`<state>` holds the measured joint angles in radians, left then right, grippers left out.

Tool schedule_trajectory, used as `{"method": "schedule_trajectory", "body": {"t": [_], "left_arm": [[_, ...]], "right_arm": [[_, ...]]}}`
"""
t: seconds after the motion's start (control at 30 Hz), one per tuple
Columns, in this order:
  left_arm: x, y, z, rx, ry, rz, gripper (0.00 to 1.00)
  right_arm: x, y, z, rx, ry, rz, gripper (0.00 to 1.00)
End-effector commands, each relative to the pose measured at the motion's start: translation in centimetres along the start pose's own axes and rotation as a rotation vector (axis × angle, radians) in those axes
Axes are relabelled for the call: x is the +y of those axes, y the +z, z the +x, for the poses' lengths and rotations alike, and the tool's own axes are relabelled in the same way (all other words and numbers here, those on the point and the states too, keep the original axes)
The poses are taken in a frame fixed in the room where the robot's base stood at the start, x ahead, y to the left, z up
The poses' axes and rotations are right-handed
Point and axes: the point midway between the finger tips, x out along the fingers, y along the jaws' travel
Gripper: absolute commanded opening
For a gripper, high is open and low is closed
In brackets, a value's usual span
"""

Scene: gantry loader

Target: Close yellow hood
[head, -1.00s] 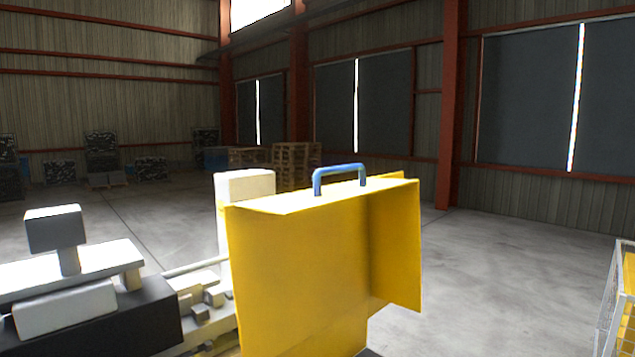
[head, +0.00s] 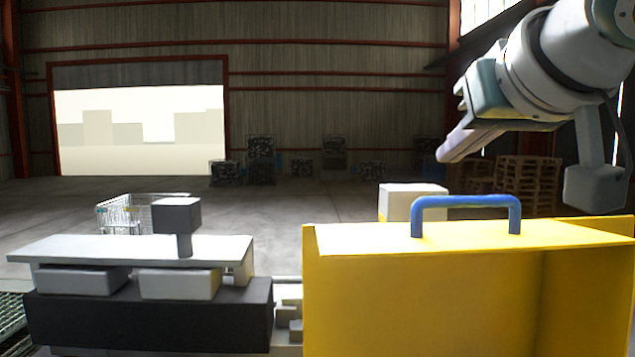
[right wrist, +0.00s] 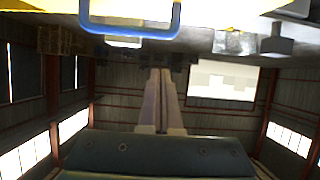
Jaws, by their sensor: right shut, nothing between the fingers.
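The yellow hood (head: 430,285) stands at the lower right of the head view. A blue handle (head: 465,201) is fixed on its top edge. My right gripper (head: 445,155) is shut and empty. In the head view it shows above the hood, pointing left, with a visible gap to the handle. In the right wrist view, the shut fingers (right wrist: 160,85) point toward the far wall, and the blue handle (right wrist: 130,33) and a strip of the yellow hood show at the top edge, apart from the fingers. My left gripper is not in view.
Left of the hood is a machine with a dark base (head: 150,315), a light top plate (head: 130,248) and a grey box on a post (head: 178,215). A white block (head: 410,200) stands behind the hood. A wire basket (head: 125,215) and pallets (head: 525,180) are farther back.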

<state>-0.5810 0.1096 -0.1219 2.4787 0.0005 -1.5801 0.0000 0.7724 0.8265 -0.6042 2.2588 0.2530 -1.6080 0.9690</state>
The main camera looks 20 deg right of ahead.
Motion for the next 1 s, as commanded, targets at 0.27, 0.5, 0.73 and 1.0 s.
{"method": "schedule_trajectory", "body": {"t": [0.27,0.5,0.73,1.0], "left_arm": [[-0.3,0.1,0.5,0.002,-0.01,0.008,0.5],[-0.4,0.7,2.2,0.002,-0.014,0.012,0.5],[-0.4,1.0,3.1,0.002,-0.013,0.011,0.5],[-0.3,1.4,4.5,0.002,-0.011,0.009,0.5]], "right_arm": [[0.4,-0.6,2.2,0.012,0.011,0.015,0.0],[0.3,-0.5,6.8,0.012,0.009,0.015,0.0],[0.4,-0.6,10.0,0.013,0.009,0.013,0.0],[0.3,1.7,8.3,0.014,0.006,0.009,0.0]]}}
